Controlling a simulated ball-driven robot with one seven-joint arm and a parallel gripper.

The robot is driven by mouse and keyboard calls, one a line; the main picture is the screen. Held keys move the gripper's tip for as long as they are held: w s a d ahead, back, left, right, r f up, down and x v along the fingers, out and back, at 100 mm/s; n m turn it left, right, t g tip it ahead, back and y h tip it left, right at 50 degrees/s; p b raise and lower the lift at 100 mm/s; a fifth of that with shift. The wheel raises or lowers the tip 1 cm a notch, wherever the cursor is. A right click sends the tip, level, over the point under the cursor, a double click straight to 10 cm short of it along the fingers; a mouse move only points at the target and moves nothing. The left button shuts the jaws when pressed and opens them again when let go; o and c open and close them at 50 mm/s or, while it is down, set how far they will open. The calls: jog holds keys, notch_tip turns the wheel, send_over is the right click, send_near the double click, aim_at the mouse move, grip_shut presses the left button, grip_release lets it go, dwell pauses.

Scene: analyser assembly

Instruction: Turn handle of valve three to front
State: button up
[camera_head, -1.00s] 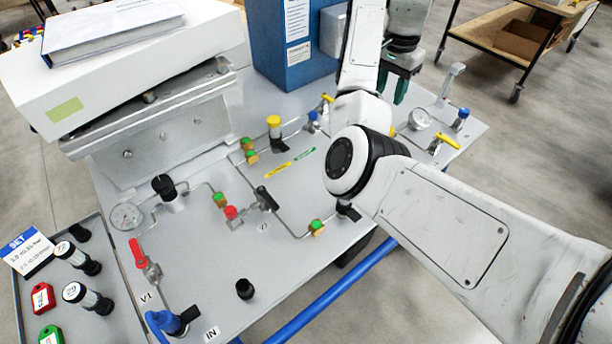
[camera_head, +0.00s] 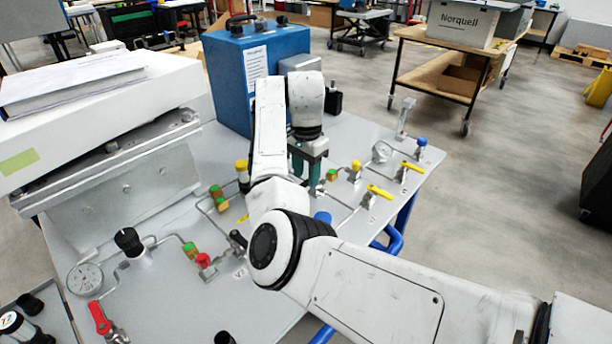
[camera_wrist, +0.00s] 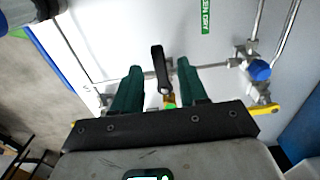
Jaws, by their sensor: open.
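A black lever handle (camera_wrist: 158,66) stands between the two green fingers of my gripper in the wrist view, with a gap on either side. No label for it is readable, so I cannot tell whether it is valve three. In the head view I cannot make this handle out behind my arm. My gripper (camera_head: 306,180) hangs over the panel there, fingers pointing down. It is open and holds nothing. A green and orange fitting (camera_wrist: 170,103) shows just below the handle, partly hidden by the gripper.
The panel (camera_head: 170,295) carries thin pipes, a red handle (camera_head: 100,318), a black handle (camera_head: 238,239), yellow handles (camera_head: 380,191) and gauges (camera_head: 84,279). A blue box (camera_head: 225,85) stands behind my gripper. A blue knob (camera_wrist: 260,70) lies right of the fingers in the wrist view.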

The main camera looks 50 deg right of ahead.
jog(key=shift+f, duration=0.65)
grip_shut()
